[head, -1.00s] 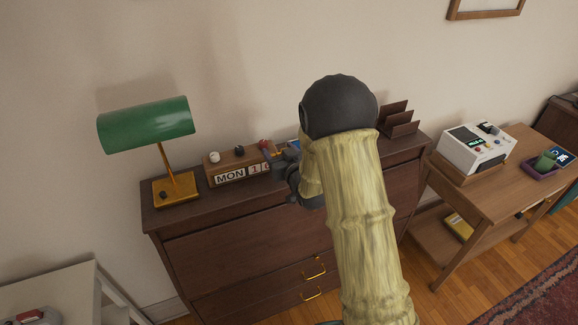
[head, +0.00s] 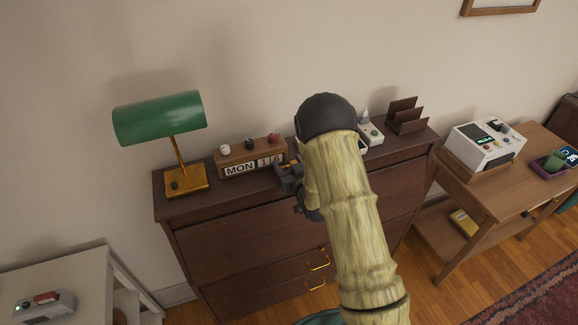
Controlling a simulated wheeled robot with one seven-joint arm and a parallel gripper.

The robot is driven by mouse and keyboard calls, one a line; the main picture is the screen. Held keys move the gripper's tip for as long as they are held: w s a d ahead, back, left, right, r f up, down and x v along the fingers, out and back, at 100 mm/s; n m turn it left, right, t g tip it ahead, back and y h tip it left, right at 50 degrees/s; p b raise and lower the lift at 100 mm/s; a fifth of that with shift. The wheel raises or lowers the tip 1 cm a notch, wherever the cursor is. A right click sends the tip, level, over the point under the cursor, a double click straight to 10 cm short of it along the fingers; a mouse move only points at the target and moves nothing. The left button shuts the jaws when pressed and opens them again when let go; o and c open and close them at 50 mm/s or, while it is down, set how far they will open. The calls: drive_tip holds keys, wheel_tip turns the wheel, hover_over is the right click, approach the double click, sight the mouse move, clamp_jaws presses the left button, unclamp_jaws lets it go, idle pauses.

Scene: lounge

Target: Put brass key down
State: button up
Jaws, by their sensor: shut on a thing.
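The brass key does not show clearly in the head view; my arm and gripper hide the spot where it would be. My gripper (head: 289,177) is at the front edge of the dark wooden cabinet top (head: 225,196), just right of and in front of the calendar block (head: 248,160). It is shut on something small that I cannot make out. I cannot tell whether it touches the cabinet top.
A green desk lamp (head: 160,118) stands at the cabinet's left end. A white device (head: 370,133) and a brown letter rack (head: 406,115) stand at its right. A side table (head: 515,170) with a white machine (head: 485,143) stands further right.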

drive_tip(key=shift+f, duration=0.8)
drive_tip(key=shift+f, duration=0.1)
drive_tip(key=o, duration=1)
drive_tip(key=shift+o, duration=0.2)
